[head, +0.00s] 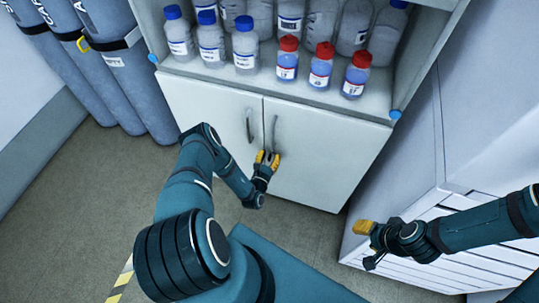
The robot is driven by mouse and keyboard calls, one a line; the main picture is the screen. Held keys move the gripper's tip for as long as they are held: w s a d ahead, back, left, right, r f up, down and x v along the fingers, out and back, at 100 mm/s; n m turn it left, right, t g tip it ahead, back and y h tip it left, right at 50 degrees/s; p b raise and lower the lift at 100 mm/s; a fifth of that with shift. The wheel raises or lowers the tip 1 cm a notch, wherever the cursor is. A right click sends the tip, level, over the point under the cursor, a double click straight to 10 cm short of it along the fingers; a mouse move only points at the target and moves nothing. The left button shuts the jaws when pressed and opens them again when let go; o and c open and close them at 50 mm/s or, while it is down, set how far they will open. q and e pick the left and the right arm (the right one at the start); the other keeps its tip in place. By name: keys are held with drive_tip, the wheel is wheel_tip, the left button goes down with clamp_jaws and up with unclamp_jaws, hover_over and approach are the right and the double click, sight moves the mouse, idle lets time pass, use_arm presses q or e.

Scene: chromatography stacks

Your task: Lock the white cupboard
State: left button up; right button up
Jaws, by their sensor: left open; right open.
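The white cupboard (325,150) stands ahead in the head view, its two doors shut side by side below an open shelf. The left door has a grey handle (249,126) and the right door has another handle (275,130) beside the middle seam. My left gripper (267,157), with yellow fingertips, is open at the lower end of the right door's handle. I cannot tell whether it touches the handle. My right gripper (364,227) is open and apart from the cupboard, at the lower right. No lock or key can be made out.
Several bottles with blue caps (245,45) and red caps (321,65) stand on the shelf above the doors. Blue-grey gas cylinders (115,75) stand strapped at the left. A white louvred unit (465,205) is at the right, close to my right gripper. Floor (90,190) at the left is clear.

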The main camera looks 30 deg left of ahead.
use_arm(q)
clamp_jaws()
drive_tip(key=shift+m, duration=0.3)
drive_tip(key=m, duration=0.1)
drive_tip(key=m+p, duration=0.1)
drive_tip(key=m, duration=0.2)
drive_tip(key=shift+d+r, duration=0.1)
drive_tip(key=shift+d, duration=0.15)
drive_tip(key=m+p, duration=0.1)
drive_tip(key=m, duration=0.2)
drive_tip(key=m+p, duration=0.1)
drive_tip(key=m, duration=0.2)
drive_tip(key=m+p, duration=0.1)
drive_tip(key=m, duration=0.2)
drive_tip(key=shift+w+d+f, duration=0.15)
drive_tip(key=shift+d+f, duration=0.1)
drive_tip(key=shift+f, duration=0.1)
drive_tip(key=shift+f+m+p, duration=0.2)
drive_tip(key=shift+m+p, duration=0.5)
drive_tip(key=shift+m, duration=1.5)
